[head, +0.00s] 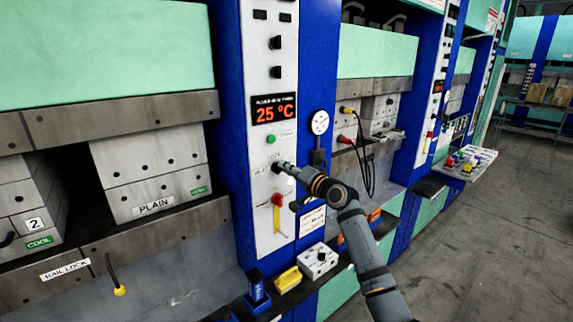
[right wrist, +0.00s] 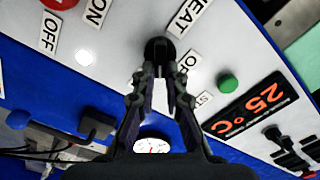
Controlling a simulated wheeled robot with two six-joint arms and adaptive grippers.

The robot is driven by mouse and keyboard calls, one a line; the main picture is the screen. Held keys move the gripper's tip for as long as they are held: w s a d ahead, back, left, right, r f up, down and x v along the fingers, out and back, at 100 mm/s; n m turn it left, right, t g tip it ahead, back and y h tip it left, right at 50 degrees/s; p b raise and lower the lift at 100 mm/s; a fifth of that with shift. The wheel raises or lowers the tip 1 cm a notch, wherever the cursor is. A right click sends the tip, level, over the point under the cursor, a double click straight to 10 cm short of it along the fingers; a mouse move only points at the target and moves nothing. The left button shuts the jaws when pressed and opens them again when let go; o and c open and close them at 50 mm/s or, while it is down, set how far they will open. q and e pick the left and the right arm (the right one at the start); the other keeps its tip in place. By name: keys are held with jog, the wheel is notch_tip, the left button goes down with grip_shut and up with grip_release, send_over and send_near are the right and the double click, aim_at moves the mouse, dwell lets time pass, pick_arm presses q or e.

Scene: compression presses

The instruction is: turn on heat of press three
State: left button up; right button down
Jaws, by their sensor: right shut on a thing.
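The heat knob (right wrist: 157,48) is a black rotary knob on a white control panel (head: 262,150), next to a HEAT label (right wrist: 185,17) in the right wrist view. My right gripper (right wrist: 161,80) is shut on this knob, its fingers covering part of it. In the head view my right gripper (head: 284,169) reaches the panel from the right, below the display. The orange display (head: 274,110) reads 25 °C; it also shows in the right wrist view (right wrist: 250,107). The panel's press number is not readable. My left gripper is not in view.
A green button (head: 271,139) is above the knob and a red-yellow lever (head: 277,210) is below. A round gauge (head: 320,122) is to the right. A ledge below carries a yellow block (head: 288,279) and a white box (head: 317,261). Open floor (head: 470,250) lies to the right.

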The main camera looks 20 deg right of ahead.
jog(key=shift+d+f+m+p, duration=0.1)
jog(key=shift+f+m+p, duration=0.1)
jog(key=shift+m+p, duration=1.15)
jog(key=shift+d+f+m+p, duration=0.15)
jog(key=shift+m+p, duration=0.45)
jog(key=shift+m, duration=1.45)
jog(key=shift+a, duration=0.1)
jog(key=shift+f, duration=0.1)
jog(key=c, duration=1.4)
grip_release()
